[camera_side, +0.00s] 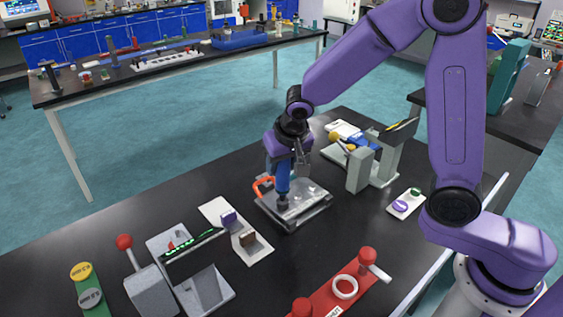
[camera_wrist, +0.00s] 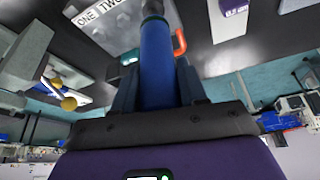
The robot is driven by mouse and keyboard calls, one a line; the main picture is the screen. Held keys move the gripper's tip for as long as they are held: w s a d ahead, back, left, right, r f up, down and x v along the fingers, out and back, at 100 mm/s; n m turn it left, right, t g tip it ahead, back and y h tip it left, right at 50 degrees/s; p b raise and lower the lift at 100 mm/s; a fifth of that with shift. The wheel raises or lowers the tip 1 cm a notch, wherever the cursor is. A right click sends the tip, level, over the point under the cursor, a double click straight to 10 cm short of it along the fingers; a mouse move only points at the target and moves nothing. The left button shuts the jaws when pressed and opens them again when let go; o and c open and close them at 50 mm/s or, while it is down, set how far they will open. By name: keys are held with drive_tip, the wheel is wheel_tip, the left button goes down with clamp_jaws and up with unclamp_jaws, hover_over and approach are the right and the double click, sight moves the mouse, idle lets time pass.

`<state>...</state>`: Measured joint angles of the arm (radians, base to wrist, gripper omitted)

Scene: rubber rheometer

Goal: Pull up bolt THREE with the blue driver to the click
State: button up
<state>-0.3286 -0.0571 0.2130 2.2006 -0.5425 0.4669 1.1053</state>
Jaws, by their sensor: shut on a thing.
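My gripper (camera_side: 279,165) is shut on the blue driver (camera_side: 282,184), which stands about upright with its dark lower end down at the metal plate fixture (camera_side: 312,212). In the wrist view the driver's blue handle (camera_wrist: 156,65) runs between my gripper's fingers (camera_wrist: 157,85). An orange hook-shaped part (camera_side: 262,186) is beside the driver; it also shows in the wrist view (camera_wrist: 180,42). A white label (camera_wrist: 100,14) on the fixture reads ONE and TWO. The driver hides what is under its tip. I cannot make out bolt THREE or whether the tip is seated on it.
A grey stand (camera_side: 372,168) is close behind and right of the fixture. A white plate with purple and brown blocks (camera_side: 237,231) lies to the left. A grey lever device (camera_side: 150,292) and a red holder with a white ring (camera_side: 325,300) stand in front. Bare black table lies between them.

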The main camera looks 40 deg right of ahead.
idle(0.8)
drive_tip(key=shift+r, duration=2.5)
